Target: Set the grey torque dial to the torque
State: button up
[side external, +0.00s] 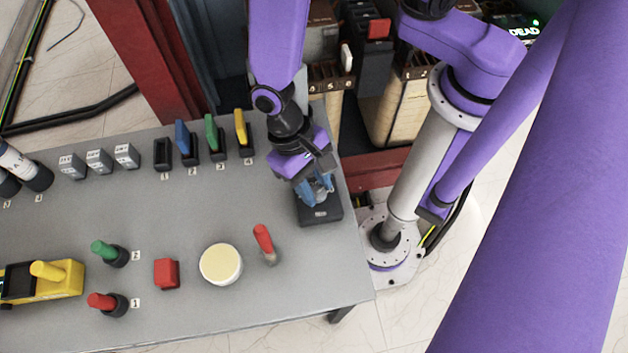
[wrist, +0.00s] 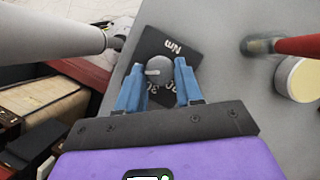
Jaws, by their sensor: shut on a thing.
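The grey torque dial (wrist: 160,70) is a round knob with a light pointer mark, on a dark base plate (wrist: 160,42) with white lettering that reads "Nm" at one edge. Other numbers on the plate are partly hidden by the knob and fingers. My gripper (wrist: 158,78) has its blue fingers on both sides of the dial, closed on it. In the side view the dark base (side external: 320,214) sits at the table's right end, and my gripper (side external: 318,190) is right above it, hiding the dial.
A red-handled tool (side external: 264,240), a white-yellow round tub (side external: 221,264) and a red block (side external: 166,273) stand on the grey table (side external: 200,215). Blue, green and yellow handled pieces (side external: 213,135) stand in a row at the back. The table's right edge is close to the base.

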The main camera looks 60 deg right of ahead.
jog(key=o, duration=1)
jog(key=shift+o, duration=0.2)
jog(key=a+v, duration=0.1)
jog(key=v, duration=1.6)
jog(key=shift+w+d+r, duration=0.15)
jog(key=shift+d+r, duration=0.05)
jog(key=shift+d, duration=0.3)
jog(key=s+d+r+n+t, duration=0.1)
jog(key=s+d+n+t, duration=0.1)
jog(key=d+n, duration=0.5)
jog(key=s+d+r+n+t, duration=0.2)
jog(key=s+d+n, duration=0.2)
jog(key=d, duration=0.9)
jog(key=n, duration=0.3)
jog(key=shift+d+r+t, duration=0.2)
jog(key=shift+d+t, duration=0.1)
